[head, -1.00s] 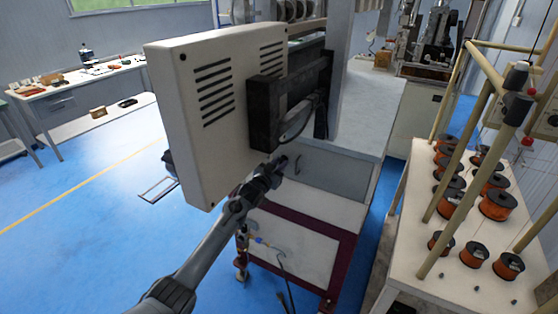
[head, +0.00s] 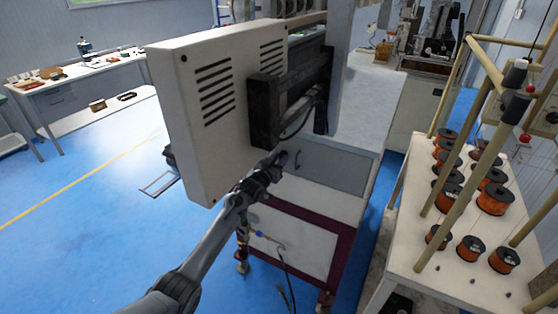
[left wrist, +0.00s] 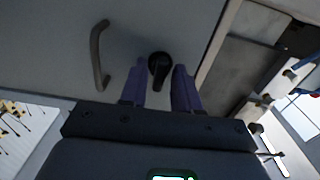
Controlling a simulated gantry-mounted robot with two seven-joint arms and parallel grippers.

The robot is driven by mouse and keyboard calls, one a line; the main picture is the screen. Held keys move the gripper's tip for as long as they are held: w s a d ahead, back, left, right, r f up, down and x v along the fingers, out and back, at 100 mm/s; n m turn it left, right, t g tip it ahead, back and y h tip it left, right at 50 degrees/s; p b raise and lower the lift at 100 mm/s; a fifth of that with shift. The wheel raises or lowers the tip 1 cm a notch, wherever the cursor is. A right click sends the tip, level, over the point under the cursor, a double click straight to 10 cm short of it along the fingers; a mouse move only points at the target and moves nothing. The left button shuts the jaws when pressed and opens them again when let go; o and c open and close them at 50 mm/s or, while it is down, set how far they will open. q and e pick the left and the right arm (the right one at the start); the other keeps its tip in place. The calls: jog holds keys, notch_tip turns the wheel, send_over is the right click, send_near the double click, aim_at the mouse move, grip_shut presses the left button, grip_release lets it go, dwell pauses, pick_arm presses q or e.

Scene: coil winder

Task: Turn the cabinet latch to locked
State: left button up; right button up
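The cabinet latch (left wrist: 160,66) is a small black knob with a short lever on the grey cabinet door (left wrist: 205,25). In the left wrist view it shows just beyond and between the two purple fingertips of my left gripper (left wrist: 159,82). The fingers are apart, with a gap on both sides of the latch. In the head view my left gripper (head: 277,162) is at the cabinet door (head: 335,170), left of the door handle, and the latch is hidden there. I cannot tell whether the fingers touch the latch. My right gripper is not in view.
A curved door handle (left wrist: 98,55) is left of the latch in the wrist view. A large cream box (head: 205,110) with vents hangs close above my left arm. A rack table (head: 440,285) with several copper spools stands at right. Blue floor (head: 90,240) is clear at left.

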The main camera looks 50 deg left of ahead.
pick_arm(q)
jog(key=shift+o, duration=0.3)
jog(key=shift+s, duration=0.15)
jog(key=shift+s+d, duration=0.3)
jog(key=shift+s, duration=0.3)
jog(key=p+v, duration=0.1)
jog(key=v, duration=0.8)
jog(key=shift+p, duration=0.3)
jog(key=shift+s, duration=0.15)
